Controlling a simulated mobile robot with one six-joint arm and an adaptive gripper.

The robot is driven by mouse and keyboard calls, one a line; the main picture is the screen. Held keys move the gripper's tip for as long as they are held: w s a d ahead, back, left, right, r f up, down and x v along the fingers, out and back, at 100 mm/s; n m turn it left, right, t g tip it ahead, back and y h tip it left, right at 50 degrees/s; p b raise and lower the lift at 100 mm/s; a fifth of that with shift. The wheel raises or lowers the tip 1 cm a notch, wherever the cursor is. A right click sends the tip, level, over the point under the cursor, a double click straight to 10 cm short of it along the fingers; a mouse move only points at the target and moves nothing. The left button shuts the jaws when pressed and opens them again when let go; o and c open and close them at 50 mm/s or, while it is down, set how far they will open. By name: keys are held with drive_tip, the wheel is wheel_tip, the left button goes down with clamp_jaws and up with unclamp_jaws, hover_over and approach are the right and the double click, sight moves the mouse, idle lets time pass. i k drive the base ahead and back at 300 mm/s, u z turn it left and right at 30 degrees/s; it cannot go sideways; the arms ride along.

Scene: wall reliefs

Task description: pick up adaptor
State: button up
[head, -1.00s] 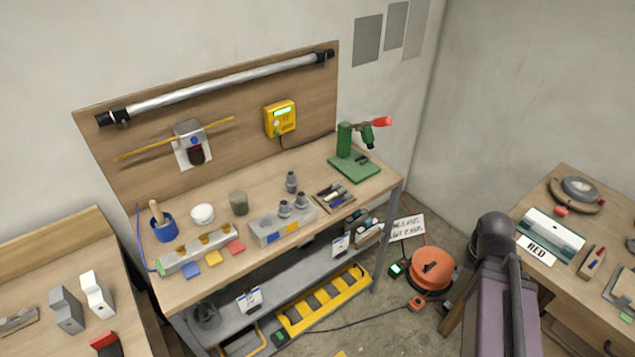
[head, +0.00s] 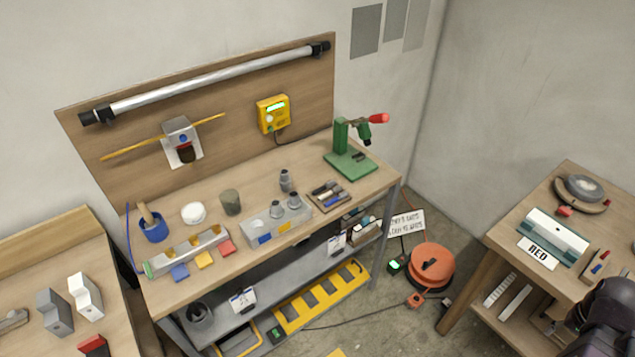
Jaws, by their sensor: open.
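The task's adaptor is most likely one of the small grey stepped cylinders on the middle workbench. One grey adaptor (head: 285,180) stands upright on the bench top, behind a grey block (head: 262,236) with blue and yellow patches. Two similar grey pieces, one on the left (head: 276,209) and one on the right (head: 294,201), sit upright on that block. I cannot tell which of them is meant. Part of my arm shows at the lower right corner, far from the adaptors. My gripper is not in view.
A grey-brown cup (head: 230,202), a white bowl (head: 194,213) and a blue pot (head: 155,229) stand left of the adaptors. A tool tray (head: 328,197) and a green press (head: 349,165) stand right. An orange cable reel (head: 432,264) is on the floor.

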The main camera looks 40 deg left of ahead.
sight(284, 181)
drive_tip(key=z, duration=0.35)
drive_tip(key=k, duration=1)
drive_tip(key=u, duration=2.25)
drive_tip(key=i, duration=0.35)
drive_tip(key=z, duration=0.45)
